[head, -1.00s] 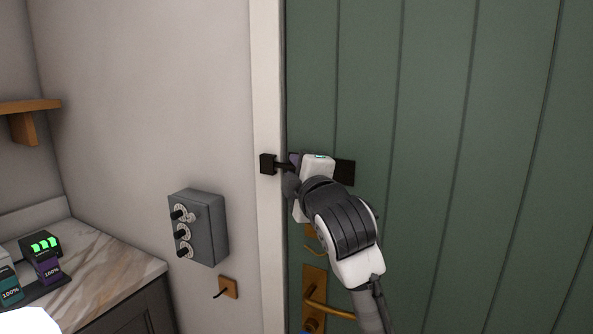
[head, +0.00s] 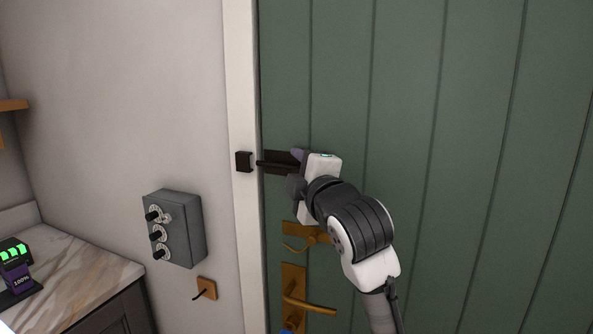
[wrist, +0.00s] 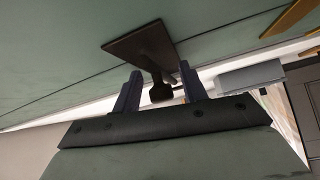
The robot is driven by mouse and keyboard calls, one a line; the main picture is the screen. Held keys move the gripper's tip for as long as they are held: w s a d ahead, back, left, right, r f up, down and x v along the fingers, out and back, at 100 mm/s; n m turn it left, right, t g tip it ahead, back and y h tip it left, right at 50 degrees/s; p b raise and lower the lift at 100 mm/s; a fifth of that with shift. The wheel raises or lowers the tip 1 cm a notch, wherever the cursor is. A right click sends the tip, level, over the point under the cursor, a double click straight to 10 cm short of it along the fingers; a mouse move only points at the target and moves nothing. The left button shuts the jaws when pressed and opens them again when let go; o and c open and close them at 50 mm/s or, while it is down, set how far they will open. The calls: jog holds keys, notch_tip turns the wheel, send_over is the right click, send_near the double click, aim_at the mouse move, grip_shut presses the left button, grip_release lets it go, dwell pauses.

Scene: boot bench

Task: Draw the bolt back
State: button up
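The dark bolt has its plate (head: 281,156) on the green door (head: 420,120) and its keeper (head: 244,161) on the white frame. The bolt's rod (head: 263,163) points left, its tip clear of the keeper by a small gap. My gripper (head: 298,156) is at the plate's right part and hides it. In the wrist view the plate (wrist: 142,43) is ahead, and the dark bolt knob (wrist: 160,92) sits between the two fingers of my gripper (wrist: 160,74). The fingers are apart, with thin gaps seeming to show beside the knob.
Below the bolt are a brass latch (head: 305,236) and a brass door handle (head: 308,303). A grey box with dials (head: 178,228) and a small brown plate (head: 206,288) are on the left wall. A marble counter (head: 80,265) stands lower left.

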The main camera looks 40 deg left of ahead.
jog(key=b+v, duration=0.4)
jog(key=v, duration=1)
jog(key=shift+a+f, duration=0.1)
jog(key=shift+a, duration=0.05)
